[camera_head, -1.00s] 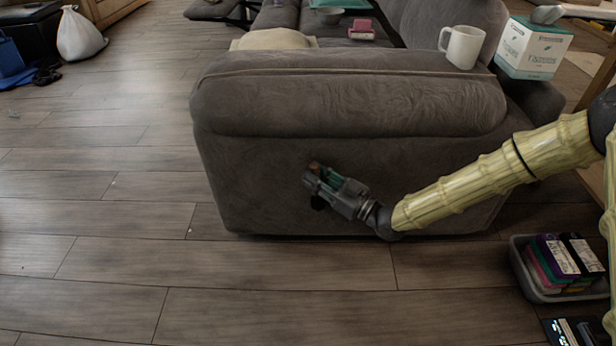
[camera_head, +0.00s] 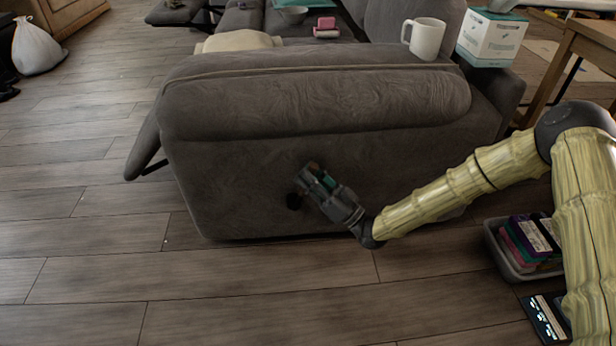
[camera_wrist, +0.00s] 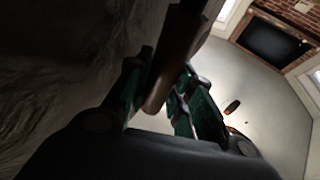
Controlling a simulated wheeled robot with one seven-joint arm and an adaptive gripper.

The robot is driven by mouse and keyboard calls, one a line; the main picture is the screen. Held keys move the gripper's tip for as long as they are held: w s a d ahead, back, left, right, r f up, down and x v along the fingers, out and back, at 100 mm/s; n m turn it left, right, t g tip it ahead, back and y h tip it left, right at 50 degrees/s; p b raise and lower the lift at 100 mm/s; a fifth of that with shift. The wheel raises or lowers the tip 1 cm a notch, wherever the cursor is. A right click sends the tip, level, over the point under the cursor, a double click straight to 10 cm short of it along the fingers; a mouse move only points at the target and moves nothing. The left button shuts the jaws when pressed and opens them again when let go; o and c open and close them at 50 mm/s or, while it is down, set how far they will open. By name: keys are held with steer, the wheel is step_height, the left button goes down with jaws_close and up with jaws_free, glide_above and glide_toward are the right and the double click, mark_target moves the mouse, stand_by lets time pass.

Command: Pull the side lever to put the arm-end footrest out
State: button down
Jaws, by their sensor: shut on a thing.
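The grey sofa (camera_head: 230,190) stands with its arm end facing me. Its arm-end footrest (camera_head: 146,140) sticks out at the left of the sofa's side, with a dark bracket under it. My gripper (camera_head: 308,174) is at the sofa's side panel, tilted up and left. In the wrist view my gripper (camera_wrist: 160,92) is shut on the side lever's brown handle (camera_wrist: 178,58), which passes between the green-lined fingers. In the head view the handle is mostly hidden by the gripper; a dark round spot (camera_head: 294,201) shows on the panel just below left.
A white mug (camera_head: 425,38) and a white-teal box (camera_head: 492,36) are at the sofa's upper right. A grey bin of colourful cases (camera_head: 520,272) sits on the floor beneath my arm at right.

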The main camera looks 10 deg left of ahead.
steer(key=c, duration=1.5)
jaws_free()
steer(key=shift+d, duration=0.1)
steer(key=v, duration=1.2)
steer(key=shift+f, duration=0.15)
